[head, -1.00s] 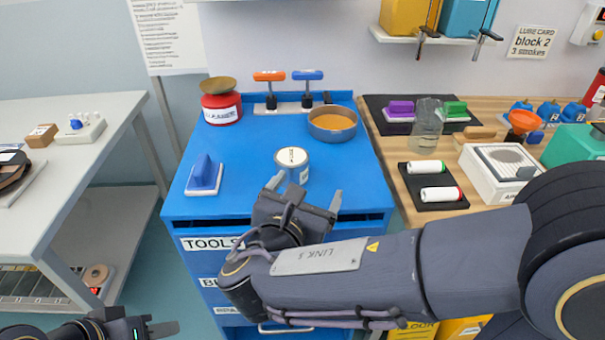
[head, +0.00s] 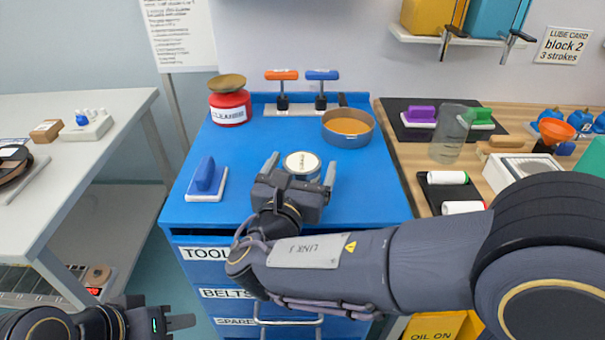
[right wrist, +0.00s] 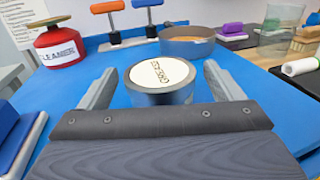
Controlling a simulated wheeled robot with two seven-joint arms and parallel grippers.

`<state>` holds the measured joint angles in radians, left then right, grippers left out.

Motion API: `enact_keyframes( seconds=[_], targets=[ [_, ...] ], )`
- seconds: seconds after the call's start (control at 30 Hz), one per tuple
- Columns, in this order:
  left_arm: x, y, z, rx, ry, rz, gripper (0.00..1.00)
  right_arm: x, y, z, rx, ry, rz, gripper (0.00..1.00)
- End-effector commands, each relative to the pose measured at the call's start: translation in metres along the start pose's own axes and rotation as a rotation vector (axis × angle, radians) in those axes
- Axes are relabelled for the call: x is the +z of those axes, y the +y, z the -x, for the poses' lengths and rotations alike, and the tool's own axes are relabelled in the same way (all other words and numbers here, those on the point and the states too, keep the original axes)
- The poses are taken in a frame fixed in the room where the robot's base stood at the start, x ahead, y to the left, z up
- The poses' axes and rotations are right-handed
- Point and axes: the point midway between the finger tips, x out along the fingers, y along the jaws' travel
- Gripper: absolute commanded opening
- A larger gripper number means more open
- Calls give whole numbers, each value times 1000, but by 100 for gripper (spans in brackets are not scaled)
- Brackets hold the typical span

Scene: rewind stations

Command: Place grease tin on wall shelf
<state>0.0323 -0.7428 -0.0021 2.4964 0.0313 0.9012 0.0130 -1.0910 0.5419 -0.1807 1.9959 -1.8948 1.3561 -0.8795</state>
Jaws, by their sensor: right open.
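The grease tin (head: 302,162) is a grey tin with a white lid, standing upright on the blue cabinet top (head: 270,141). Its lid lettering shows in the right wrist view (right wrist: 162,75). My right gripper (head: 302,170) is open, with one finger on each side of the tin and gaps between. The gripper body hides the tin's lower front in the head view. The wall shelf (head: 415,37) is at the top right and holds a yellow bin and a blue bin. My left gripper (head: 182,322) is at the bottom left, away from the cabinet; its fingers look close together.
On the cabinet stand a red cleaner tin (head: 230,106), a brown-filled pan (head: 348,127), orange and blue handled tools (head: 282,88) and a blue-handled block (head: 206,180). A glass jar (head: 449,135) stands on the wooden bench at right. Clamps (head: 452,40) hang at the shelf's front edge.

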Motion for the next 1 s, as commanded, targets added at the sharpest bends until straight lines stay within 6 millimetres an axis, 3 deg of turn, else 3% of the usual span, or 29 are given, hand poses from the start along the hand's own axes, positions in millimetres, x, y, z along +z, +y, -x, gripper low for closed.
enact_keyframes(
  seconds=[0.2,0.47,0.9,1.0],
  targets=[
    [1,-1,-2,0,0,0,36,-1,0,-25,-2,1,0,87],
    [1,-1,-2,0,0,0,36,-1,0,-27,0,0,0,86],
    [1,-1,-2,0,0,0,36,0,0,-26,0,0,-1,28],
    [1,-1,-2,0,0,0,36,0,0,-26,0,0,-1,28]
  ],
)
